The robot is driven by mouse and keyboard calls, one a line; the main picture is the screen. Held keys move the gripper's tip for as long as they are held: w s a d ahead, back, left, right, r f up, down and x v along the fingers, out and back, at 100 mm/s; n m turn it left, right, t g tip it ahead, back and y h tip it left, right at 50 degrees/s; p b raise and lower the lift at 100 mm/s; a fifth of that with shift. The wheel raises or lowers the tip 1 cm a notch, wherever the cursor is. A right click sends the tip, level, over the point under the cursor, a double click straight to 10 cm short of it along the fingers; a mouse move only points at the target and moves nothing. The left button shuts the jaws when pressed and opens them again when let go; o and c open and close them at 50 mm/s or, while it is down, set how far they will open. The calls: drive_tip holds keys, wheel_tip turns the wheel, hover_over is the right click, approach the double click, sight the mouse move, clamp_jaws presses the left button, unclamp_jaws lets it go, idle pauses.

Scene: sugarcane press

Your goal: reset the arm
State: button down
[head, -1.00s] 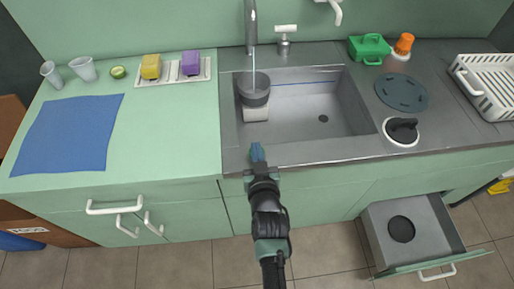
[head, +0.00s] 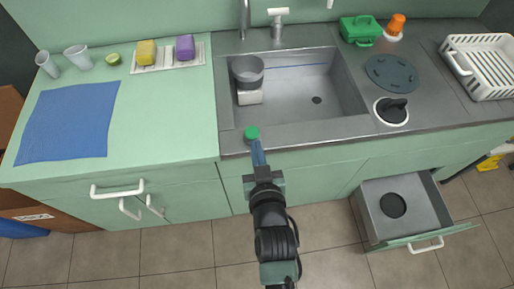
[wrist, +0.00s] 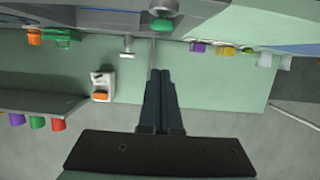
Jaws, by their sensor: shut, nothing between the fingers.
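My gripper (head: 257,148) is in front of the sink at the counter's front edge, its blue fingers pointing toward the sink. In the wrist view the two fingers (wrist: 160,75) are together with nothing between them. A round green piece (head: 251,133) shows just beyond the fingertips at the sink's front rim; it also shows at the top of the wrist view (wrist: 162,24). I cannot tell whether the fingertips touch it. My arm reaches up from the bottom of the head view.
A grey pot (head: 247,72) stands on a white block (head: 249,97) in the sink (head: 300,103). A drawer (head: 372,222) stands open at the lower right. A blue cloth (head: 68,120) lies on the left counter.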

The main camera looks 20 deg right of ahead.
drive_tip(key=shift+s, duration=0.1)
idle(0.5)
drive_tip(key=w+a+r+n+t, duration=0.1)
drive_tip(key=w+a+r+t, duration=0.15)
drive_tip(key=r, duration=0.75)
drive_tip(key=w+a+r+t+y+p, duration=0.1)
drive_tip(key=w+r+t, duration=0.15)
drive_tip(key=r, duration=0.75)
drive_tip(key=w+a+r+n+t, duration=0.15)
drive_tip(key=w+r, duration=0.25)
drive_tip(key=r, duration=0.6)
drive_tip(key=s+a+r+t+y, duration=0.1)
drive_tip(key=s+a+r+t, duration=0.1)
drive_tip(key=r, duration=0.8)
drive_tip(key=s+a+r+t+y+p, duration=0.1)
drive_tip(key=s+a+r, duration=0.3)
drive_tip(key=r, duration=0.7)
drive_tip(key=s+a+r+t+y, duration=0.1)
drive_tip(key=s+a+r+t, duration=0.2)
drive_tip(key=s+r, duration=0.4)
wheel_tip(320, 180, up, 4)
drive_tip(key=shift+f+n+t, duration=0.15)
drive_tip(key=shift+n+t, duration=0.2)
drive_tip(key=shift+t, duration=0.1)
